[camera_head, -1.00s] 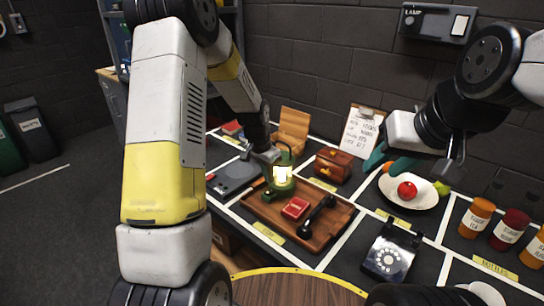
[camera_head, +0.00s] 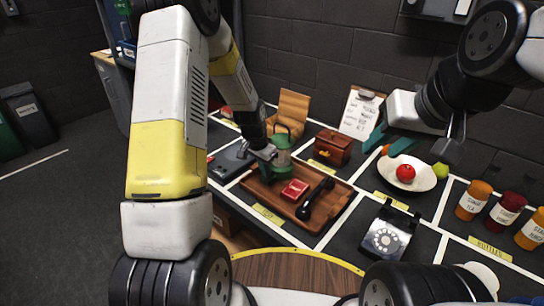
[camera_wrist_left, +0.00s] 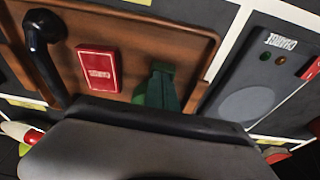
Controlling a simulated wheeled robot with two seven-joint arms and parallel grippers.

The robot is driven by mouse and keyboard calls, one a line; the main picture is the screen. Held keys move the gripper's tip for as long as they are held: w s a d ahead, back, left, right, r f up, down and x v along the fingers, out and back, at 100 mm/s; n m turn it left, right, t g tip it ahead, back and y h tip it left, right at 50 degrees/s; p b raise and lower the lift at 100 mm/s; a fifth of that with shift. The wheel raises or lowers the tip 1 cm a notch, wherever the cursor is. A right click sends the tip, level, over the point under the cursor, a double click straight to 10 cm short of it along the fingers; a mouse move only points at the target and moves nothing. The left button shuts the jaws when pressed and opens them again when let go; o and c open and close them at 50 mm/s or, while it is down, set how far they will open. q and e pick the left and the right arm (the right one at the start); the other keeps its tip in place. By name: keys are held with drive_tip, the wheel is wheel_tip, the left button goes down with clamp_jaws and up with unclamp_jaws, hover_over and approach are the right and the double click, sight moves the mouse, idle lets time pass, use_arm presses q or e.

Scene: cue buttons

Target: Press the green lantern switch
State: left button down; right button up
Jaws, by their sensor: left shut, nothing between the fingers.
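The green lantern (camera_head: 283,152) stands upright at the back left of the brown wooden tray (camera_head: 338,201) in the head view, and its lamp looks dark. My left gripper (camera_head: 268,165) is shut and empty, low against the lantern's left front side. It hides part of the lantern's base; I cannot make out the switch or whether I touch it. In the left wrist view a dark green shape (camera_wrist_left: 160,87) shows past my gripper; I cannot separate fingers from lantern there.
The tray also holds a red box (camera_head: 294,190) and a black handset (camera_head: 315,199). A grey charger pad (camera_head: 229,162) lies left of it. A brown chest (camera_head: 332,147), a plate with a red apple (camera_head: 405,172), a dial phone (camera_head: 389,235) and jars (camera_head: 474,201) stand around.

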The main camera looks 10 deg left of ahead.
use_arm(q)
drive_tip(key=shift+w, duration=0.1)
drive_tip(key=shift+w+d+r, duration=0.25)
drive_tip(key=shift+w+d, duration=0.2)
drive_tip(key=shift+w, duration=0.1)
drive_tip(key=shift+r, duration=0.25)
drive_tip(key=s+a+v, duration=0.1)
drive_tip(key=s+v, duration=0.1)
drive_tip(key=v, duration=1.1)
drive_tip(key=shift+a+f, duration=0.2)
